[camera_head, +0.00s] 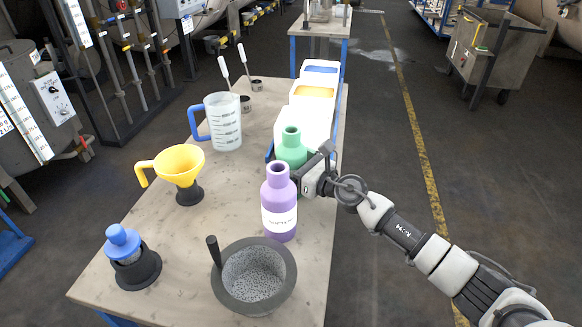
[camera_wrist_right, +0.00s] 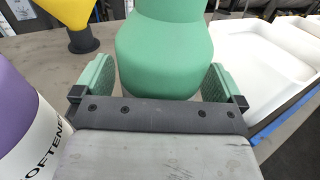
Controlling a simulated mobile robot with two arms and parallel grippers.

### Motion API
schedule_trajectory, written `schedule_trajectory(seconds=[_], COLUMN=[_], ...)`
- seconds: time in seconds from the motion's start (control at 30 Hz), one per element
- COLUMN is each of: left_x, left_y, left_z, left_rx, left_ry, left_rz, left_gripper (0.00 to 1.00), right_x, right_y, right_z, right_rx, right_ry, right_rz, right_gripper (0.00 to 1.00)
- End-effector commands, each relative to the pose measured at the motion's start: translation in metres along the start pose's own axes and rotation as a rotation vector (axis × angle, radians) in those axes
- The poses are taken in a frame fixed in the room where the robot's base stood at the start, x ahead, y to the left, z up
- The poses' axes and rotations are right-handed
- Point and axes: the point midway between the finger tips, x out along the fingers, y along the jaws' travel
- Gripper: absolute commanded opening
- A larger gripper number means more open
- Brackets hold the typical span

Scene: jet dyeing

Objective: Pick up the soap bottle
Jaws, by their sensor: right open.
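A green bottle (camera_head: 291,148), which I take for the soap bottle, stands on the table behind a purple bottle (camera_head: 279,205). Its label is not visible. My right gripper (camera_head: 308,178) is beside the green bottle, on its right near side. In the right wrist view the gripper (camera_wrist_right: 158,82) is open, with one finger on either side of the green bottle (camera_wrist_right: 160,55). The bottle is straight ahead, and I cannot tell whether the fingers touch it. The purple bottle (camera_wrist_right: 22,125) is close at left, with a label reading "SOFTENE". My left gripper is not in view.
A dark mortar (camera_head: 225,290) stands in front of the purple bottle. A yellow funnel (camera_head: 180,160), a measuring jug (camera_head: 224,122) and a blue-topped item (camera_head: 122,242) stand at left. White trays (camera_head: 303,122) lie behind the green bottle. The table (camera_head: 190,265) is clear around front centre-left.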

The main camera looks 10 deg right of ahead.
Motion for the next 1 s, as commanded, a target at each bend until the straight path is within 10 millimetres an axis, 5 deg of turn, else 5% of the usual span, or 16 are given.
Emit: schedule_trajectory(seconds=[0.13,0.57,1.0], left_x=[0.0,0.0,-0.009], left_y=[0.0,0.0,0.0], left_z=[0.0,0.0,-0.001], left_rx=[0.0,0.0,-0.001], left_ry=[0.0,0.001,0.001], left_rz=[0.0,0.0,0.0], left_gripper=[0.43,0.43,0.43], right_x=[0.0,-0.001,0.0], right_y=[0.0,0.0,0.0], right_z=[0.0,0.0,0.015], right_rx=[0.0,0.0,-0.002], right_ry=[0.0,0.0,-0.004], right_rz=[0.0,0.0,0.0], right_gripper=[0.98,0.33,0.31])
